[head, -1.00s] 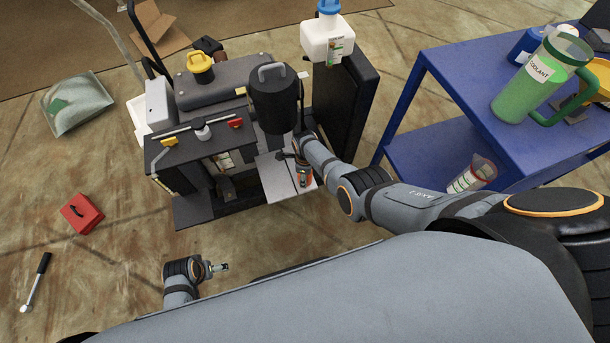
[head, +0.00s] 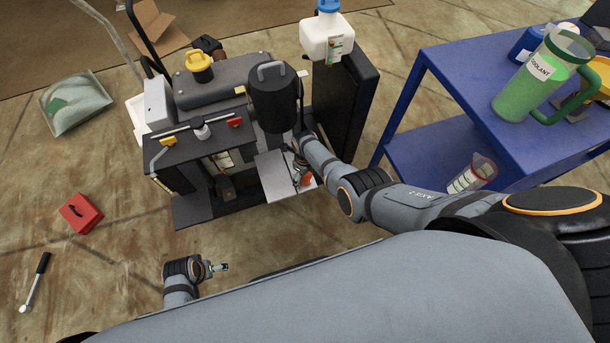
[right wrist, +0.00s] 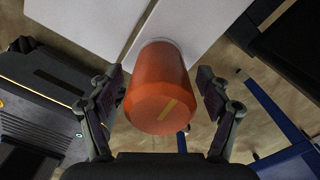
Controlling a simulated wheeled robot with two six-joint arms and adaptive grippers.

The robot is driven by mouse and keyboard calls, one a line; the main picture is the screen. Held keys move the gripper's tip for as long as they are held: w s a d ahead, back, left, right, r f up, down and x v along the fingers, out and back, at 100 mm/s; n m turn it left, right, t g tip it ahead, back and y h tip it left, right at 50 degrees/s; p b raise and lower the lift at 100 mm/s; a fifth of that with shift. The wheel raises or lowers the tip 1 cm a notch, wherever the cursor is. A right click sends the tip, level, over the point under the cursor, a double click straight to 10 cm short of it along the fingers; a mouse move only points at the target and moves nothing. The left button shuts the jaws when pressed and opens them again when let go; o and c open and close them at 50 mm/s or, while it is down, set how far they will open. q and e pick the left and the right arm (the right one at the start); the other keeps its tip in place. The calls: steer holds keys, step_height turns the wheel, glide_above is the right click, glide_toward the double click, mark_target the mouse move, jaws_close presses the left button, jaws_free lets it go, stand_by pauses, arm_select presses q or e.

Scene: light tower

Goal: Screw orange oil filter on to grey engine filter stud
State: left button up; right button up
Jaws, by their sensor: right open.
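The orange oil filter (right wrist: 160,92) is between the fingers of my right gripper (right wrist: 160,98), which is open with a small gap on each side. Its flat end with a yellowish stripe faces the wrist camera. Its far end meets or nearly meets a pale panel (right wrist: 190,22); contact cannot be told. In the head view the filter (head: 307,181) shows small and partly covered by my right gripper (head: 300,172), in front of the grey engine (head: 222,85). The filter stud is hidden. My left gripper (head: 220,267) is low at the left, away from the engine; its jaws are too small to judge.
A black cylinder with a handle (head: 273,100) rises above my right gripper. A white jug with a blue cap (head: 327,38) stands on a black block behind. A blue cart (head: 465,110) with a green coolant jug (head: 535,85) is at right. A red box (head: 82,213) lies on the floor.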

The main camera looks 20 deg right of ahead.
steer(key=n, duration=1)
steer(key=shift+w, duration=0.1)
steer(key=n, duration=1)
steer(key=shift+n, duration=0.3)
steer(key=shift+c, duration=0.5)
